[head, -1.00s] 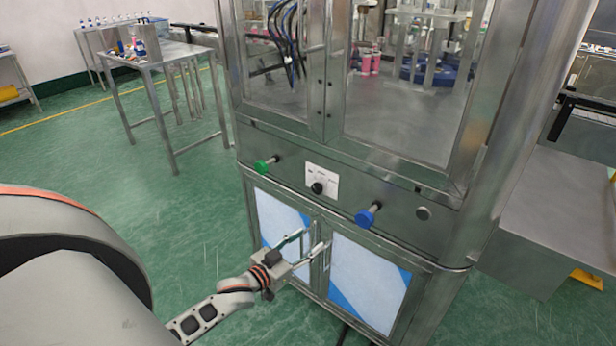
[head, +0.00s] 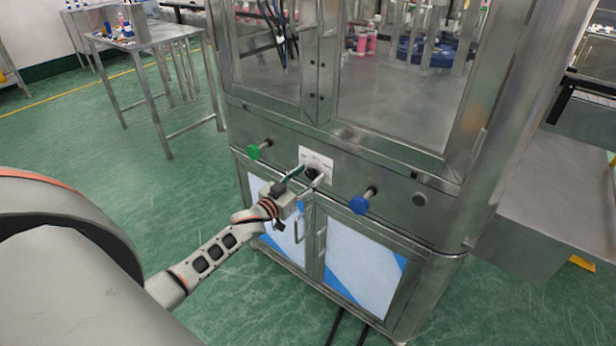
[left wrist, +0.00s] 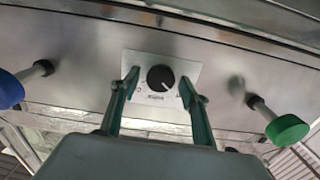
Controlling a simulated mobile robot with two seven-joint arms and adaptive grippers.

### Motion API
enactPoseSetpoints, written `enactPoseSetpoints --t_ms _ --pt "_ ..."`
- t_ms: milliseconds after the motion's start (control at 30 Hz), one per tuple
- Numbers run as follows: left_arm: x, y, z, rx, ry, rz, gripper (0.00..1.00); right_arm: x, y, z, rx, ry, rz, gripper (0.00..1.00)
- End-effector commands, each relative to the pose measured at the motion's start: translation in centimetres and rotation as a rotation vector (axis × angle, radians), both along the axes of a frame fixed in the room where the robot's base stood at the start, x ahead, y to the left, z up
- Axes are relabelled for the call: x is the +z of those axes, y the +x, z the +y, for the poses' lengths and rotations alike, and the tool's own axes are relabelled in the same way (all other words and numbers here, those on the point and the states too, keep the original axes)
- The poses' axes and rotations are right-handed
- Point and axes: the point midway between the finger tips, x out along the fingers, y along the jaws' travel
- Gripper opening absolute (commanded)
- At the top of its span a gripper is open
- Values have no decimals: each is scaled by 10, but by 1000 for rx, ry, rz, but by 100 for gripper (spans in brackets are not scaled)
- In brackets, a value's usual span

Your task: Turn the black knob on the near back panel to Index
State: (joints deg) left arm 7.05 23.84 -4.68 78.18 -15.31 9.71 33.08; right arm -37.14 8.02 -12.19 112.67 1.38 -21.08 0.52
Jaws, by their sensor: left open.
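The black knob (left wrist: 160,78) sits on a white label plate (left wrist: 143,62) on the metal panel in the left wrist view. A white line marks the knob. The small lettering on the plate is too blurred to read with certainty. In the head view the knob (head: 312,173) is partly covered by my left gripper (head: 308,176). My left gripper is open, and its fingers (left wrist: 157,90) stand on either side of the knob in the left wrist view. I cannot tell whether they touch it. My right gripper is not in view.
A green knob (head: 254,152) and a blue knob (head: 359,204) stick out from the same panel, either side of the plate. Cabinet doors with handles (head: 300,226) are below. A steel table (head: 150,40) stands back left.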

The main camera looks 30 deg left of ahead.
Motion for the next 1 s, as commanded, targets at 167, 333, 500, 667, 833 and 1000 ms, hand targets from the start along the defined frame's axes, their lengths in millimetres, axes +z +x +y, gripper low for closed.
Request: enactPoseSetpoints --t_ms 167,333,500,667,833,1000 --pt "0 2 0 0 0 0 45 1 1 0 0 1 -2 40" --pt "0 2 0 0 0 0 32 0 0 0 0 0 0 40" --pt "0 2 0 0 0 0 6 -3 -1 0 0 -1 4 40" --pt "0 2 0 0 6 0 6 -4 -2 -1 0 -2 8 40" --pt "0 2 0 0 44 -3 6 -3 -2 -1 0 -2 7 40" --pt "1 2 -1 1 135 -11 6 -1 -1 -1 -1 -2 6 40"
